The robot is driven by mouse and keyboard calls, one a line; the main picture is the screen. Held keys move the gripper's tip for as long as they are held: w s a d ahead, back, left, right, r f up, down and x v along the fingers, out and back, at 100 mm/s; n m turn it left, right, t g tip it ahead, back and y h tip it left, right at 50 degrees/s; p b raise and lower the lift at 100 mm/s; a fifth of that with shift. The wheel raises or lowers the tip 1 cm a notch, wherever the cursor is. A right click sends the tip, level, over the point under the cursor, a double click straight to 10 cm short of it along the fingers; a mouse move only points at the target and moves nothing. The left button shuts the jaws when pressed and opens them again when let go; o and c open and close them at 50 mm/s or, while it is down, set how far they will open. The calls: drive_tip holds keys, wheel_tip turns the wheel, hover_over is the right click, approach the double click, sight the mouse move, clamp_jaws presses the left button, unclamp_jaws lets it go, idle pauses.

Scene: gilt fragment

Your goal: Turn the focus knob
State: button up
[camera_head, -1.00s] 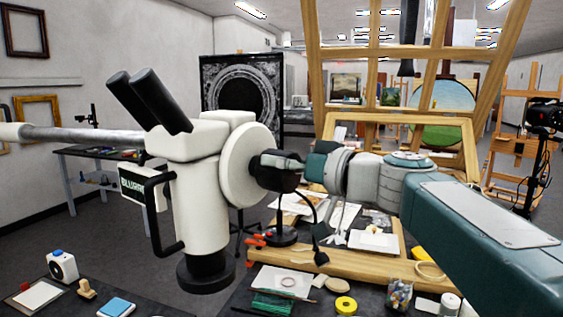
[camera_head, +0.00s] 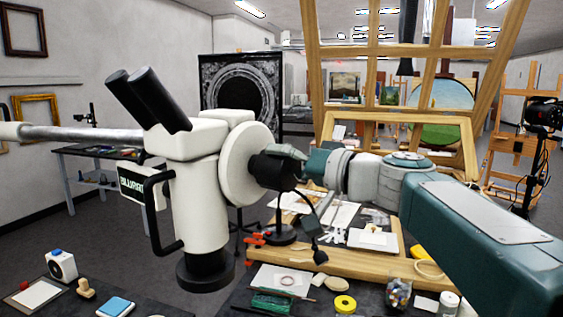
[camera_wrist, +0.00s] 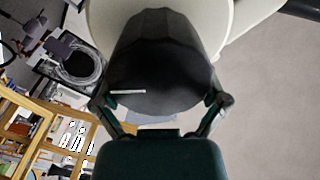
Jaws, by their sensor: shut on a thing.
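The white microscope (camera_head: 200,205) stands at the left of the head view, with two black eyepieces on top and a round white disc (camera_head: 246,165) on its right side. The black focus knob (camera_head: 270,170) sticks out from the disc toward my arm. In the wrist view the knob (camera_wrist: 160,65) fills the middle, dark and faceted, with a short white mark on its end. My gripper (camera_head: 292,160) is shut on the knob from the right. Its fingers (camera_wrist: 160,108) lie on both sides of the knob in the wrist view. The far side of the knob is hidden.
Below my arm, a dark table holds a wooden board (camera_head: 340,268), a yellow tape roll (camera_head: 345,304) and a jar (camera_head: 398,293). A wooden easel frame (camera_head: 400,125) stands behind.

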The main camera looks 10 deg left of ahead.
drive_tip(key=shift+w+f, duration=0.1)
drive_tip(key=shift+f, duration=0.05)
idle(0.3)
drive_tip(key=o, duration=0.8)
drive_tip(key=shift+c, duration=0.2)
drive_tip(key=shift+d, duration=0.15)
drive_tip(key=shift+d, duration=0.35)
drive_tip(key=v, duration=1.1)
